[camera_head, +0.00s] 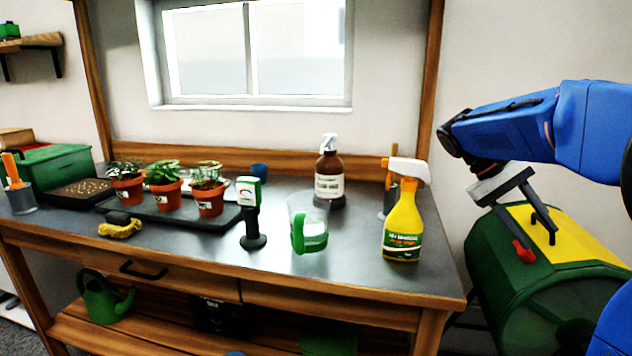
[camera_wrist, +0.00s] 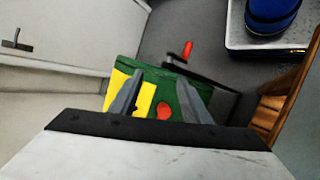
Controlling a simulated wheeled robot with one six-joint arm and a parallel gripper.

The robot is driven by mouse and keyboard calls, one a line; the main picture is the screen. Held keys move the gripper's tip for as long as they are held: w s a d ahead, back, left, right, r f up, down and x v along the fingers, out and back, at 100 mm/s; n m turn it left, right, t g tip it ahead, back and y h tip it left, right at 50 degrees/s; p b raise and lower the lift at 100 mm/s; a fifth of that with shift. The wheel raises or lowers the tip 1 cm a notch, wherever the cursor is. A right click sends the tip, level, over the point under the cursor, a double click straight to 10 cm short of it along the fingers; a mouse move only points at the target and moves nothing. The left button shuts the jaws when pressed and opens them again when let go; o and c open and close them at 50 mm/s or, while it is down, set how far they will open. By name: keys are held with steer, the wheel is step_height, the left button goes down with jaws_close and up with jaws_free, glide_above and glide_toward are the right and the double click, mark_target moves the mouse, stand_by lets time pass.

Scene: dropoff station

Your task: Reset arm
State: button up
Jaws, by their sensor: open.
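My gripper (camera_head: 520,218) is at the right in the head view, open and empty. It hangs in front of and above a green drum-like container (camera_head: 505,275) with a yellow panel (camera_head: 572,236). In the wrist view, my gripper's two fingers (camera_wrist: 160,103) stand apart with nothing held between them. The green and yellow container (camera_wrist: 143,98) shows behind the fingers. My blue arm reaches in from the right edge of the head view.
A workbench (camera_head: 345,262) fills the left and middle. On it stand a yellow spray bottle (camera_head: 403,225), a brown spray bottle (camera_head: 329,177), a measuring jug (camera_head: 312,228), a meter on a stand (camera_head: 250,205) and potted plants (camera_head: 166,192). A green watering can (camera_head: 103,297) sits below.

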steer(key=s+a+f+n+t+y, duration=0.1)
steer(key=s+a+f+t+y, duration=0.6)
steer(key=s+a+f, duration=0.9)
steer(key=s+a+t, duration=0.1)
steer(key=s+t, duration=0.2)
steer(key=shift+s+a+n, duration=0.25)
steer(key=shift+a+n, duration=0.05)
steer(key=shift+n, duration=0.1)
